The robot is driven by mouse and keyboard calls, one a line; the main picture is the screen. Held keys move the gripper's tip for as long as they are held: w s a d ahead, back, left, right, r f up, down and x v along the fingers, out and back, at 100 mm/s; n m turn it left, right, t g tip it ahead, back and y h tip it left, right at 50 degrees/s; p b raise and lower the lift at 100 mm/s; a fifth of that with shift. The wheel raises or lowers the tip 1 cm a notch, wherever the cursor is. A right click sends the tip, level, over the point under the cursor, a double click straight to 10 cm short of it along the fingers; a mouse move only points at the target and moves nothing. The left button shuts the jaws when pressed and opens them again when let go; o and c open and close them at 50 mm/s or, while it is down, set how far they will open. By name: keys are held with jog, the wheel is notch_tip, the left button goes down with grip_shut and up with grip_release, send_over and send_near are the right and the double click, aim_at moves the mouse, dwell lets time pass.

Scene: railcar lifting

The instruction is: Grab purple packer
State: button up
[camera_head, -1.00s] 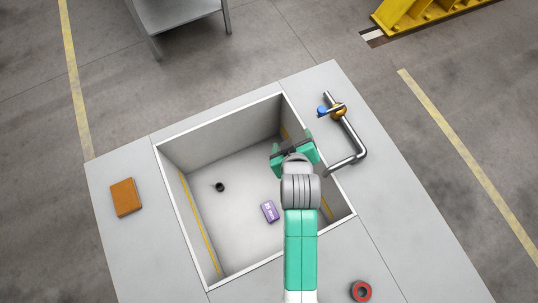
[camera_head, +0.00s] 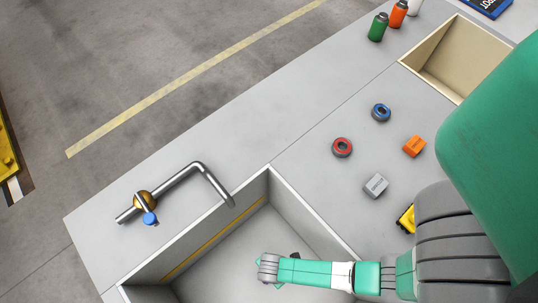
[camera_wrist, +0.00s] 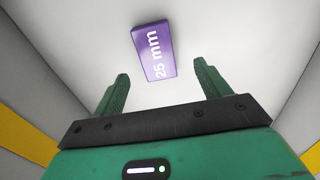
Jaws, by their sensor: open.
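The purple packer (camera_wrist: 154,51) is a small block marked "25 mm". In the wrist view it lies on the pale floor of the sink basin, beyond my fingertips and roughly centred between them. My gripper (camera_wrist: 161,85) is open and empty, its two green fingers apart, and it does not touch the packer. In the head view my gripper (camera_head: 268,283) is low over the basin (camera_head: 310,215), mostly hidden behind my own wrist. The packer cannot be seen in the head view.
A metal tap (camera_head: 180,190) with a blue knob stands at the basin's edge. Red (camera_head: 342,147) and blue (camera_head: 381,112) rings, an orange block (camera_head: 414,146), a grey block (camera_head: 376,185) and a yellow item (camera_head: 406,218) lie on the counter. A beige bin (camera_head: 445,50) and bottles (camera_head: 378,27) are farther back.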

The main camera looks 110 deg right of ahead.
jog(key=f+b, duration=0.1)
jog(key=f, duration=0.1)
jog(key=f+b, duration=0.1)
jog(key=f, duration=0.1)
jog(key=f+b, duration=0.1)
jog(key=f, duration=0.1)
jog(key=shift+d+f, duration=0.15)
jog(key=shift+d, duration=0.15)
jog(key=c, duration=1.1)
notch_tip(320, 180, up, 10)
jog(key=p, duration=0.5)
